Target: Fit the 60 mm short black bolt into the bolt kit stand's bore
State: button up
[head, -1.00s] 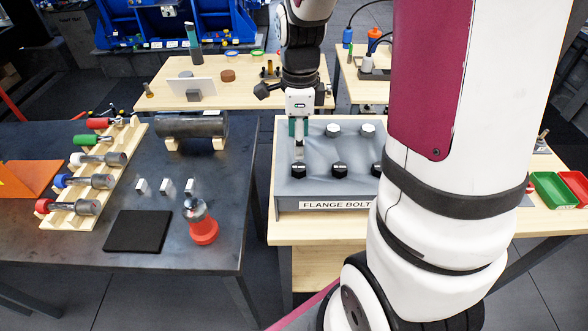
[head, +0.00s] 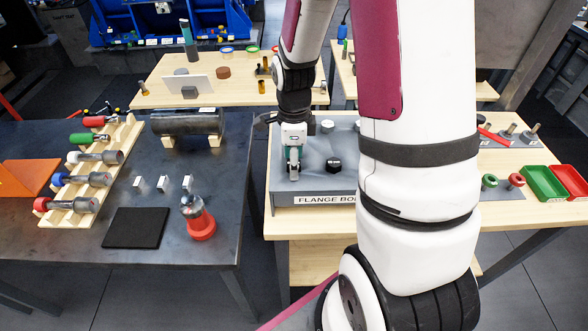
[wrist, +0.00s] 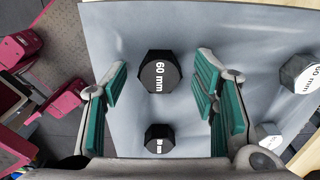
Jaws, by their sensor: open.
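A black hex-headed bolt (wrist: 158,72) marked "60 mm" stands in the grey flange bolt stand (head: 325,199). In the wrist view its head lies between the green pads of my open gripper (wrist: 160,95), with gaps on both sides. In the head view my gripper (head: 293,165) is low over the stand's front left corner and hides this bolt. Another black bolt (wrist: 159,138) with a smaller-looking head is nearer the bottom of the wrist view; its label is hard to read. I cannot tell which item is the bolt kit stand.
White-headed bolts stand beside the black ones, one (wrist: 302,73) also marked "60 mm". Another black bolt (head: 334,164) shows right of my gripper. A dark table (head: 215,255) with tools is at left. Red and green trays (head: 545,184) are at right.

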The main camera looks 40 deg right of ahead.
grip_shut()
jog(key=shift+r, duration=0.1)
